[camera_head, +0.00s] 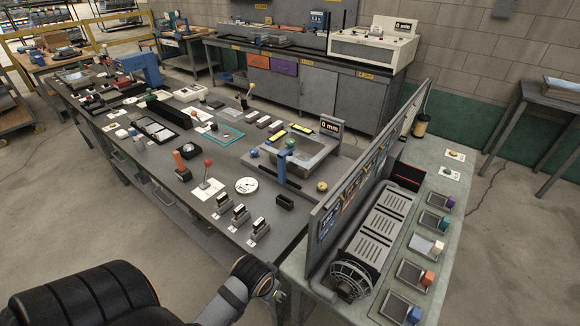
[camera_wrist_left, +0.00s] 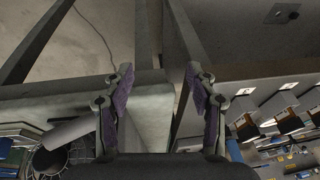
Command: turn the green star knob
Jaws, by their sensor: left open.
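I cannot clearly make out a green star knob. My left gripper (camera_head: 276,290) is low in the head view, beside the front corner of the benches, far from both. In the left wrist view its two purple-padded fingers (camera_wrist_left: 161,108) are spread with nothing between them. My right gripper is not in view.
Bench edges lie close to my left fingers.

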